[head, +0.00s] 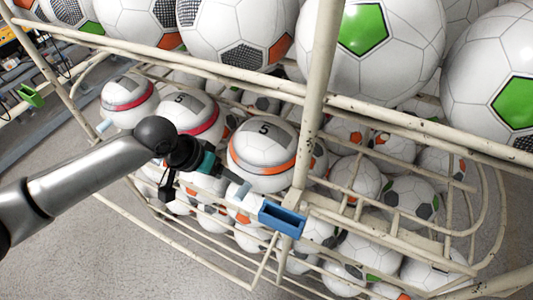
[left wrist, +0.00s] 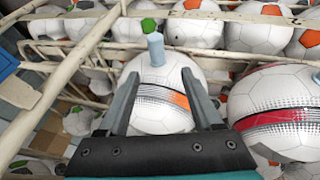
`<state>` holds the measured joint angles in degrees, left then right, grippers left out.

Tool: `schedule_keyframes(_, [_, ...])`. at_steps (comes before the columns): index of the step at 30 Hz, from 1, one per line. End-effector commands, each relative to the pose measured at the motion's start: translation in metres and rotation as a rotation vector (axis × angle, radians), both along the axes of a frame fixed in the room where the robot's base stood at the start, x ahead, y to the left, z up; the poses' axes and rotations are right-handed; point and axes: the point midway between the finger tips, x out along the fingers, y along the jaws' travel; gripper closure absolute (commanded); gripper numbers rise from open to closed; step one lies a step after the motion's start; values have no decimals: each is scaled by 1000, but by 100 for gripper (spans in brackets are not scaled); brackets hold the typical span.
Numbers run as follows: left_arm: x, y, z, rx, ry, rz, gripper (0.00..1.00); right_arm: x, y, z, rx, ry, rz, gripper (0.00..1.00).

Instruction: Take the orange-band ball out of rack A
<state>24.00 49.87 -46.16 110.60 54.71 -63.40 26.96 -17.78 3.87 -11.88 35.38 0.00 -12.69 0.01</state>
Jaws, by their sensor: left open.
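My left gripper (head: 238,188) is at the ball's lower left side. In the left wrist view my open left gripper (left wrist: 158,80) has one finger on each side of the picture of the ball (left wrist: 158,112), its orange stripe showing between them. I cannot tell whether the fingers touch it. My right gripper is out of view.
Two red-band balls (head: 190,112) (head: 127,98) stand to the left. A blue box (head: 282,218) hangs on the front rail. Large balls (head: 372,45) fill the shelf above.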

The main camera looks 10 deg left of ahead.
Motion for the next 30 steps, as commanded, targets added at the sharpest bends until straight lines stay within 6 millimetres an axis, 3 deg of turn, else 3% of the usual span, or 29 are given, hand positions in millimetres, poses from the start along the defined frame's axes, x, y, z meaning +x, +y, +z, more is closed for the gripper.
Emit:
schedule_keyframes(8, [5,-8,-19,1,0,0,34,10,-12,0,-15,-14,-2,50])
schedule_keyframes(18, [11,-25,-58,0,-1,0,34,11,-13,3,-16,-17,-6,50])
schedule_keyframes(28, [13,-27,-63,1,-2,0,34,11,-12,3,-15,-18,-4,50])
schedule_keyframes(30, [13,-27,-63,1,-2,0,39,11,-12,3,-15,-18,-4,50])
